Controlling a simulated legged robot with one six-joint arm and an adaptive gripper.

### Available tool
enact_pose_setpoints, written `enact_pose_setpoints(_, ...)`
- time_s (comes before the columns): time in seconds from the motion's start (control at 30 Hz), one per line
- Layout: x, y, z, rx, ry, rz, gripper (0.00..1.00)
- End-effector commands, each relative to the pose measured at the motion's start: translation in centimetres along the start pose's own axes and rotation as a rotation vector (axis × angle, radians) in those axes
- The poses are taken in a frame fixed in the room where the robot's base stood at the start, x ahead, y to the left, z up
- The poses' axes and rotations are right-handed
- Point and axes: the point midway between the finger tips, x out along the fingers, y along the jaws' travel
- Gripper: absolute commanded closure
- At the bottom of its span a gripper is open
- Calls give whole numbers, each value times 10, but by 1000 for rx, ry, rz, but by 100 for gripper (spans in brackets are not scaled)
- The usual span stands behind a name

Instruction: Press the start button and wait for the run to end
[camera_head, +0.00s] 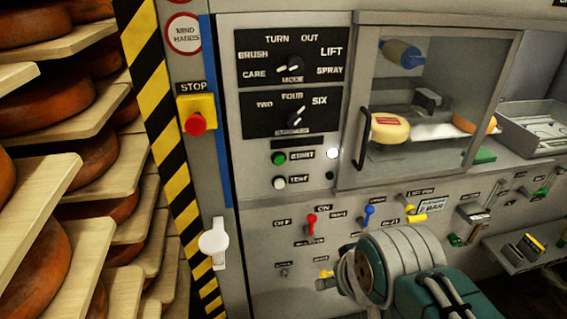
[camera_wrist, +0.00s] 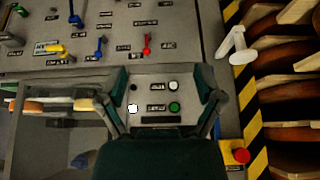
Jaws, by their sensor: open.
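The green START button (camera_head: 278,159) is on the grey control panel, under the dials. It also shows in the wrist view (camera_wrist: 174,107), where the panel appears upside down. A white TEST button (camera_head: 279,182) sits below it, and a bright white lamp (camera_head: 333,153) is to its right. My gripper (camera_wrist: 164,80) is open and empty, facing the panel, with one finger on each side of the button area in the wrist view. I see no finger touching the START button. In the head view my arm is at lower right and its fingertips cannot be made out.
A red STOP button (camera_head: 195,124) on a yellow box is to the left. The mode dial (camera_head: 289,66) and a second dial (camera_head: 295,117) are above. A glass-fronted cabinet (camera_head: 425,170) holds a cheese. Coloured levers line the lower panel. Shelves of cheese wheels (camera_head: 45,95) fill the left.

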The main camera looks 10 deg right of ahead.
Motion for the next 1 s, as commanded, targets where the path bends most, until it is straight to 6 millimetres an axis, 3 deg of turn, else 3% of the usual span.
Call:
enact_pose_setpoints(0.43, 0, 0, 0, 0, 0, 0, 15)
enact_pose_setpoints(0.47, 0, 0, 0, 0, 0, 0, 20)
enact_pose_setpoints(0.63, 0, 0, 0, 0, 0, 0, 95)
enact_pose_setpoints(0.67, 0, 0, 0, 0, 0, 0, 100)
enact_pose_setpoints(1.0, 0, 0, 0, 0, 0, 0, 100)
